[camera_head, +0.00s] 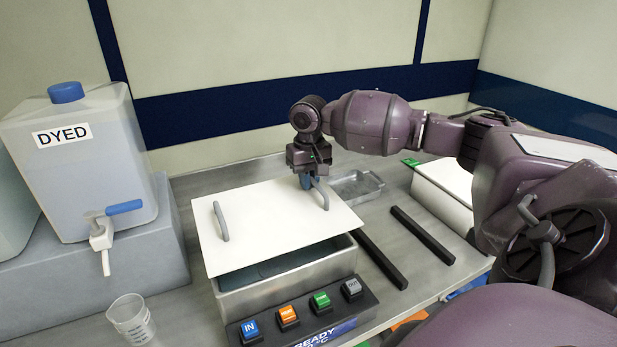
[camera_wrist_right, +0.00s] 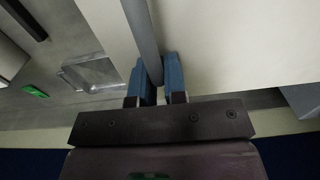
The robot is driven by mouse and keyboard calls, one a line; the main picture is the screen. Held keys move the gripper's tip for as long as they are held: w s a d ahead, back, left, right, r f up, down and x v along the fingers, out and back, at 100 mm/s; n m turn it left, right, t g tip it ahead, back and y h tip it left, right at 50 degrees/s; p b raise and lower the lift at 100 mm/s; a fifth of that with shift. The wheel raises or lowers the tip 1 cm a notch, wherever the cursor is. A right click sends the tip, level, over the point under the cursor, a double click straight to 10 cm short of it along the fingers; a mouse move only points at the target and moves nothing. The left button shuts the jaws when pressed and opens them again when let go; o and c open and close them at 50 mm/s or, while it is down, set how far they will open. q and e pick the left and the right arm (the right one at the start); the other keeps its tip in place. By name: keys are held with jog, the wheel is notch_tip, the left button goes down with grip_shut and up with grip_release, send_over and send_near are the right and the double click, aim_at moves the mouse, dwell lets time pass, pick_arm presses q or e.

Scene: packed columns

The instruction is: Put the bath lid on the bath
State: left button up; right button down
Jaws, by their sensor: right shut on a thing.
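The bath lid (camera_head: 266,224) is a white flat panel with two grey arched handles, in the head view. It lies over the steel bath (camera_head: 290,271), tilted, with its left and back edges reaching past the bath and a dark gap showing along the front. My right gripper (camera_head: 312,181) is shut on the lid's right handle. In the right wrist view, the blue fingertips (camera_wrist_right: 158,78) are closed around the grey handle (camera_wrist_right: 140,30), with the white lid (camera_wrist_right: 230,40) behind. Whether the lid touches the bath's rim at the back is hidden. My left gripper is not in view.
A control box with coloured buttons (camera_head: 303,311) fronts the bath. Two black bars (camera_head: 422,235) lie to the right, near a small metal tray (camera_head: 356,187). A tank labelled DYED (camera_head: 84,165) and a clear beaker (camera_head: 131,318) stand at left.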

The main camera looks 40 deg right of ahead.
aim_at(308, 193)
jog(key=shift+a+f, duration=0.1)
jog(key=shift+f, duration=2.8)
jog(key=c, duration=1.1)
grip_release()
notch_tip(308, 193, up, 11)
jog(key=shift+f+b, duration=0.1)
jog(key=shift+b, duration=0.35)
jog(key=shift+s, duration=0.1)
